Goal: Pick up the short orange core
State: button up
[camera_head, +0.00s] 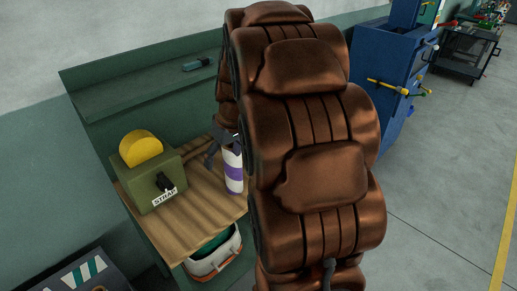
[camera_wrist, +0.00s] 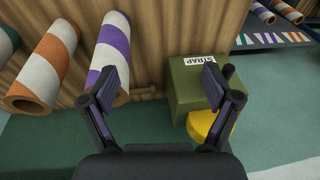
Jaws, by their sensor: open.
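An orange-and-white striped core (camera_wrist: 45,65) lies at the left in the wrist view, its hollow orange end facing me. A purple-and-white core (camera_wrist: 112,45) is beside it, partly covered by my left finger; it also shows in the head view (camera_head: 233,172). I cannot tell by length which is the short one. My gripper (camera_wrist: 160,78) is open and empty, between the purple core and a green box. In the head view my arm hides part of the bench.
The green STRAP box (camera_wrist: 190,95) with a yellow disc (camera_wrist: 210,126) stands by my right finger. The wooden bench top (camera_head: 185,215) has a green back panel (camera_head: 140,85). A bin (camera_head: 215,262) sits below. A blue cabinet (camera_head: 385,65) is behind; floor at right is open.

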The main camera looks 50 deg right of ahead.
jog(key=w+d+t+h+p, duration=0.1)
jog(key=w+d, duration=0.1)
jog(key=d, duration=0.8)
jog(key=w+d+t+p, duration=0.1)
jog(key=w+d, duration=0.1)
jog(key=d, duration=0.8)
jog(key=a+p+x, duration=0.1)
jog(key=p+x, duration=0.2)
jog(key=x, duration=0.5)
jog(key=shift+s, duration=0.35)
grip_shut()
